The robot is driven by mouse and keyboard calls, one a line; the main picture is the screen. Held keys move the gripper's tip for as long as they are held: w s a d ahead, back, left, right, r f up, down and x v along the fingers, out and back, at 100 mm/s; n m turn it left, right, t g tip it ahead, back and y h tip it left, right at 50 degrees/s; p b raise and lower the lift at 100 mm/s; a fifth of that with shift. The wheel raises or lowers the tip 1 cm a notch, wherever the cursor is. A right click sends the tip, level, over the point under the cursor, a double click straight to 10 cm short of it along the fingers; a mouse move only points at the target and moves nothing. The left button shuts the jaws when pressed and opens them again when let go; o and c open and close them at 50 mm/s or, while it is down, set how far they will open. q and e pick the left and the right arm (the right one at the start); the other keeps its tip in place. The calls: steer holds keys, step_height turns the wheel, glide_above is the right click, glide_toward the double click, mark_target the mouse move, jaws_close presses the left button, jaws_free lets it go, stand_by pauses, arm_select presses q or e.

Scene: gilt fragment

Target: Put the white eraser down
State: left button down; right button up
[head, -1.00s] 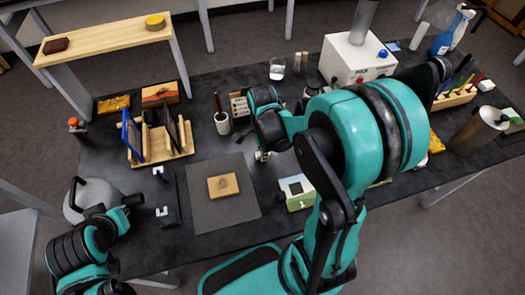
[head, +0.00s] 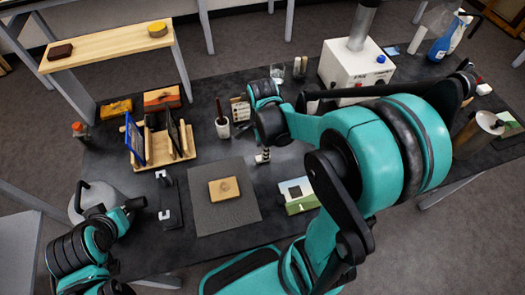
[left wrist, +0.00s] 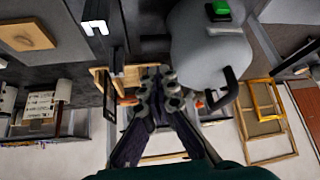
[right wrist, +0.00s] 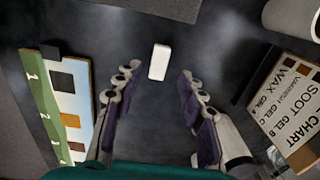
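The white eraser (right wrist: 159,62) lies on the dark tabletop in the right wrist view, ahead of the space between my right fingertips. My right gripper (right wrist: 156,82) is open, with a finger on either side and a clear gap to the eraser. In the head view my right gripper (head: 262,157) points down at the table, right of the grey mat; I cannot make out the eraser there. My left gripper (left wrist: 159,82) is shut and empty; in the head view it is at the table's left side (head: 138,202).
A green-edged numbered card (right wrist: 70,100) lies left of the right gripper, a labelled chart block (right wrist: 290,105) right. The grey mat (head: 215,214) bears a wooden piece (head: 224,189). A wooden rack (head: 165,158), a brush cup (head: 222,128) and a white machine (head: 352,68) stand further back.

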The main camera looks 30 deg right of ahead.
steer(key=s+a+r+n+t+p, duration=0.1)
steer(key=s+a+r+n+t, duration=0.1)
steer(key=r+n, duration=0.4)
steer(key=s+a+r+n+t+p, duration=0.1)
steer(key=s+a+r+n+t, duration=0.2)
steer(key=n, duration=1.1)
step_height(320, 180, up, 4)
steer(key=shift+a+r+n+t, duration=0.2)
steer(key=shift+a+n+t, duration=0.1)
steer(key=shift+a+t, duration=0.75)
steer(key=shift+d, duration=0.1)
